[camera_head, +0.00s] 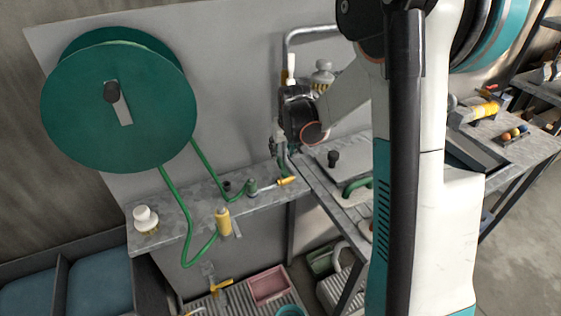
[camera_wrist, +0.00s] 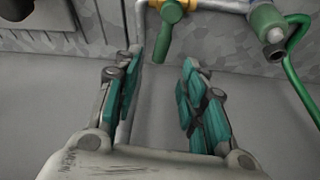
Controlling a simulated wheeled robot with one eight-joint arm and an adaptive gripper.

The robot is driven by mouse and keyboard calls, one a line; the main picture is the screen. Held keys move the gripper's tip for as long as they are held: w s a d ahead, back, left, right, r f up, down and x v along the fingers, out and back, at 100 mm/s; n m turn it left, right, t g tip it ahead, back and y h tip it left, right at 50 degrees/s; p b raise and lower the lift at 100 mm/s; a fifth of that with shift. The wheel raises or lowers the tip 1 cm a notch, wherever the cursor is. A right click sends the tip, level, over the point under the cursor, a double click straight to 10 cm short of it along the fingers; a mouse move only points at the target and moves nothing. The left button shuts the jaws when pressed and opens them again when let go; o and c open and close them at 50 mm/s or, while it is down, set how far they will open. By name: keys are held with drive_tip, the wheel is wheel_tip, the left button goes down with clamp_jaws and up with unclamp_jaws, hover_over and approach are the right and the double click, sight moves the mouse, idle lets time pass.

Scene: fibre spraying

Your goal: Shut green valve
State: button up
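In the wrist view a green valve handle (camera_wrist: 163,42) hangs from a brass valve body (camera_wrist: 172,9) on a grey pipe at the top. The handle lies between the lines of my two fingers, a little beyond or level with their tips; I cannot tell the depth. My gripper (camera_wrist: 160,75) is open, with teal pads apart and nothing between them but bare surface behind. In the head view my gripper (camera_head: 279,146) points down above the shelf by the pipe. There the green handle is hard to tell from the finger pads.
A green hose runs from a large green reel (camera_head: 115,105) to a yellow nozzle (camera_head: 223,221) and a green fitting (camera_head: 252,187), also in the wrist view (camera_wrist: 267,23). A white bottle (camera_head: 145,219) stands on the shelf's left.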

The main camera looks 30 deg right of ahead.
sight(280, 161)
drive_tip(key=b+x, duration=0.1)
drive_tip(key=x, duration=0.5)
drive_tip(key=shift+w+f+b, duration=0.15)
drive_tip(key=shift+f+b, duration=0.05)
drive_tip(key=shift+b, duration=0.1)
clamp_jaws()
